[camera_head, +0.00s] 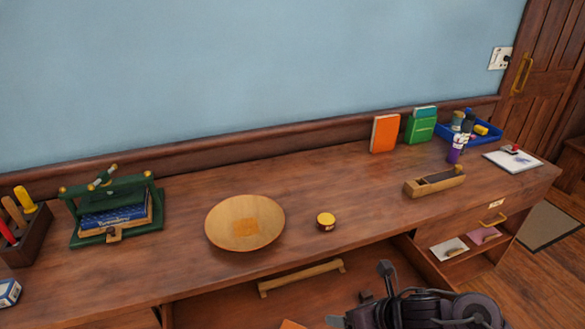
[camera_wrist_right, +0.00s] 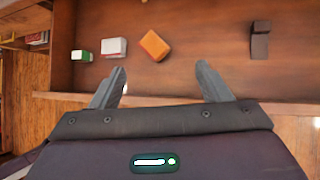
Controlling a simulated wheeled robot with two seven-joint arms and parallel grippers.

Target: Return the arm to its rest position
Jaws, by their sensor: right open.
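My right arm comes in at the bottom right of the head view, in front of the desk and above an open drawer. My right gripper (camera_head: 362,296) is dark grey, with its fingers spread wide apart. In the right wrist view the right gripper (camera_wrist_right: 161,82) is open, with nothing held between its fingers. An orange block (camera_wrist_right: 154,45) lies in the drawer beyond the fingertips, apart from them. My left arm and gripper are not in view.
The wooden desk (camera_head: 330,180) bears a bowl (camera_head: 228,224), a small yellow-lidded jar (camera_head: 326,221), a wooden plane (camera_head: 434,183) and a green book press (camera_head: 105,186).

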